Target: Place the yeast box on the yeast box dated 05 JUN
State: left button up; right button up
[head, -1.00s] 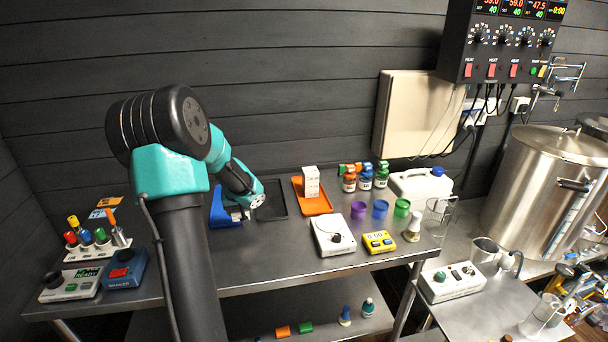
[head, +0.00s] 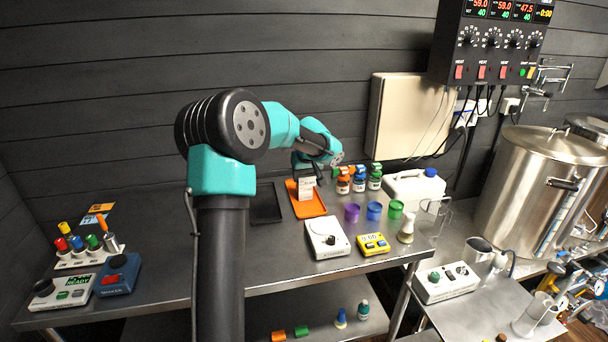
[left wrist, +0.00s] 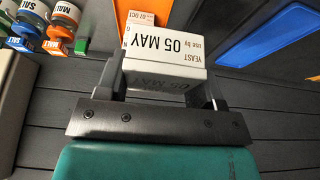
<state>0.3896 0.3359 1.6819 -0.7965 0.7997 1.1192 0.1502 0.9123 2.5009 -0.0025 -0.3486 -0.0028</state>
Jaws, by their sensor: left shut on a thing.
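My left gripper (left wrist: 165,72) is shut on a white yeast box (left wrist: 163,44) marked use by 05 MAY, seen in the left wrist view between the fingers. In the head view my left gripper (head: 309,168) is over the orange tray (head: 316,211), close to white boxes (head: 306,188) there. I cannot tell the held box from those below. No 05 JUN date is readable. My right gripper is not in view.
A black tray (head: 266,205) lies left of the orange tray. Bottles of malt (head: 343,181) stand close on the right. A blue tray (left wrist: 275,28) shows in the wrist view. Coloured cups (head: 374,211), a white scale (head: 326,238) and a yellow timer (head: 373,244) stand nearby.

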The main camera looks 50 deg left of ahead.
pick_arm(q)
jog(key=w+a, duration=0.3)
jog(key=a, duration=0.1)
jog(key=w+a+f, duration=0.1)
jog(key=w+a, duration=0.6)
jog(key=shift+w+a+f, duration=0.15)
jog(key=shift+a+f, duration=0.1)
jog(key=shift+a, duration=0.15)
jog(key=shift+w+a, duration=0.1)
dwell(0.5)
jog(key=shift+f, duration=1.75)
jog(key=shift+f, duration=0.15)
jog(key=o, duration=0.9)
jog(key=shift+o, duration=0.2)
jog(key=v, duration=1.2)
